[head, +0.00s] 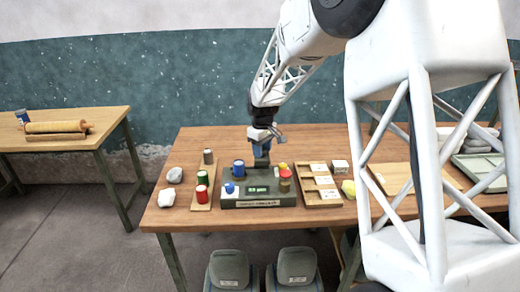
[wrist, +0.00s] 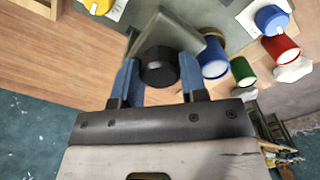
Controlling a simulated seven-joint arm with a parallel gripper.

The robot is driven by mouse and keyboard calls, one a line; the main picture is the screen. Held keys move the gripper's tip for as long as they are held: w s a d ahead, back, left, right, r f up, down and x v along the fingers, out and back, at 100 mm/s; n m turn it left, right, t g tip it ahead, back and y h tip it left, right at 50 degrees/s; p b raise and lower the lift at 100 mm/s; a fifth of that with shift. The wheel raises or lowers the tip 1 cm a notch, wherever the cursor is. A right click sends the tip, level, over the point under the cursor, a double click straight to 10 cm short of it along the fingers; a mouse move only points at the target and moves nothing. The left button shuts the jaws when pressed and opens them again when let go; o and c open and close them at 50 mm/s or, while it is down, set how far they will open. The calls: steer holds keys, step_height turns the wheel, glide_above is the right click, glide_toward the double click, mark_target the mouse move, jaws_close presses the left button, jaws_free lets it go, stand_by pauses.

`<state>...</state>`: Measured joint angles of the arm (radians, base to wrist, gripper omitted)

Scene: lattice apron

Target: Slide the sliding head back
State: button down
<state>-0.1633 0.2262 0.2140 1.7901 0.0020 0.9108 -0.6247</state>
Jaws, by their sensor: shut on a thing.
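The grey machine (head: 258,201) with a lit green display stands on the wooden table. Its sliding head (head: 261,161) stands at the machine's back, under my gripper (head: 261,148). In the wrist view the sliding head (wrist: 186,25) is a grey block with a round black knob (wrist: 159,62). The two blue fingers of my gripper (wrist: 159,72) stand on either side of the knob and are shut on it. The arm and the fingers partly hide the head in the head view.
A blue cup (head: 238,168) stands at the machine's back left. Red and yellow pieces (head: 284,172) sit at its right. A wooden board (head: 204,190) with several spools lies left, a compartment tray (head: 319,185) right. White lumps (head: 167,197) lie at the table's left edge.

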steer(key=c, duration=0.9)
jaws_free()
steer(key=shift+d, duration=0.35)
steer(key=shift+o, duration=1.2)
steer(key=shift+a, duration=0.1)
steer(key=shift+r, duration=0.2)
steer(key=shift+r, duration=3.75)
